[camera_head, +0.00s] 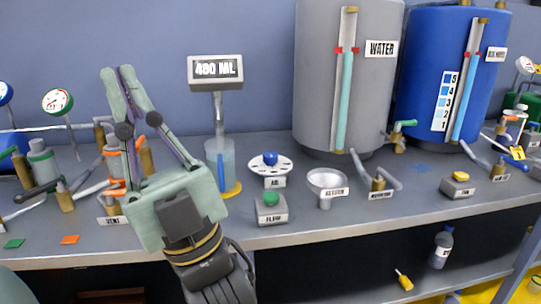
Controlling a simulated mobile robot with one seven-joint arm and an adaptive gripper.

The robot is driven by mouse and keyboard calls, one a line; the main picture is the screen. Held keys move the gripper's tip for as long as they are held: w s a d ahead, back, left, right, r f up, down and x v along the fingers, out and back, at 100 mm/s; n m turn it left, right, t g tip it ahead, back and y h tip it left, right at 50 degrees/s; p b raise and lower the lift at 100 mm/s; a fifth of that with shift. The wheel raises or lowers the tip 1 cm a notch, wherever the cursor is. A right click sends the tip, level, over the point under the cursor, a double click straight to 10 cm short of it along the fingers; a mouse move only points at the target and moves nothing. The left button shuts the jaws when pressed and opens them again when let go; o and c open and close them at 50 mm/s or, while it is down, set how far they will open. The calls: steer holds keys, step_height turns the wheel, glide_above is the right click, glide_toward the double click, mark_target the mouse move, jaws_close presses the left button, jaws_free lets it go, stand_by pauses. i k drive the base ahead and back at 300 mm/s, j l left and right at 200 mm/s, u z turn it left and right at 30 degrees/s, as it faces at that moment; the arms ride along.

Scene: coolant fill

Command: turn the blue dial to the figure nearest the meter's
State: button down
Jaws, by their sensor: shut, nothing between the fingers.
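The blue dial (270,158) is a small knob on a round white plate (253,165) on the bench, near the middle of the view. Marks ring the plate, but the figures and the dial's pointing direction are too small to read. The meter (215,69) stands on a post behind and left of it; its display appears to read 480 ML. My gripper (119,72) is pale green, shut and empty. Its fingers point up and away, left of the meter and well apart from the dial.
A clear beaker (219,160) stands under the meter. A green-button box (271,207) and a funnel (327,183) are in front of the dial. A grey water tank (320,90) and a blue tank (420,80) stand right. Pipes, valves and gauges crowd the left.

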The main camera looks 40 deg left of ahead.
mark_target(270, 158)
steer(key=k+u, duration=0.1)
steer(key=u, duration=0.25)
steer(key=k+u, duration=0.1)
steer(key=u, duration=0.6)
steer(key=i, duration=0.85)
